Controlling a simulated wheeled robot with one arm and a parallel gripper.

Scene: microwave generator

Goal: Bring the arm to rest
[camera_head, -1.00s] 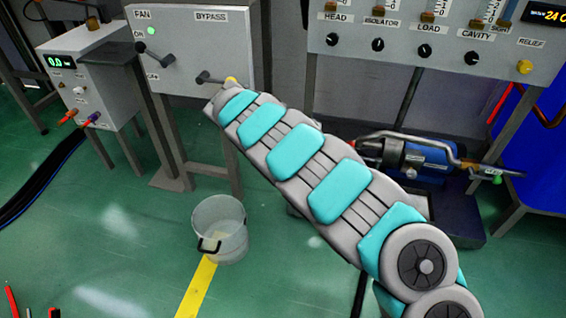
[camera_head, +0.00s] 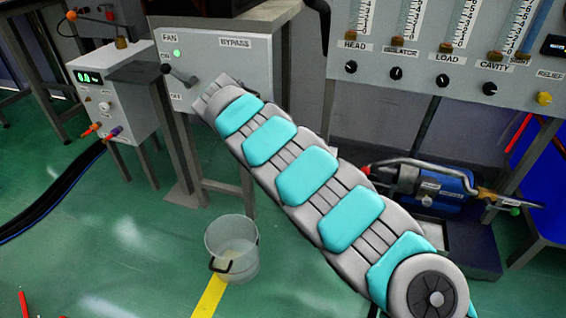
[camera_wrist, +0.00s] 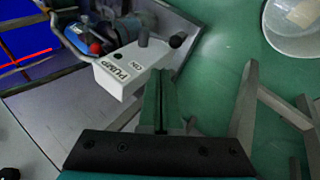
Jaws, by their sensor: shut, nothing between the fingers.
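My arm, grey with teal pads, reaches across the head view from the lower right toward the FAN/BYPASS panel (camera_head: 228,62). Its far end covers part of the panel's lower edge, and my gripper itself is hidden in that view. In the wrist view my gripper (camera_wrist: 161,100) shows as two dark green fingers, shut together with nothing between them. The fingertips appear near a white box marked PUMP (camera_wrist: 130,68) with an ON label; I cannot tell the exact gap.
A clear bucket (camera_head: 232,248) stands on the green floor by a yellow line. A blue pump (camera_head: 430,188) sits at the right under the gauge panel (camera_head: 445,75) with its knobs. A grey box with a green display (camera_head: 112,95) and black hoses is at the left. Front floor is open.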

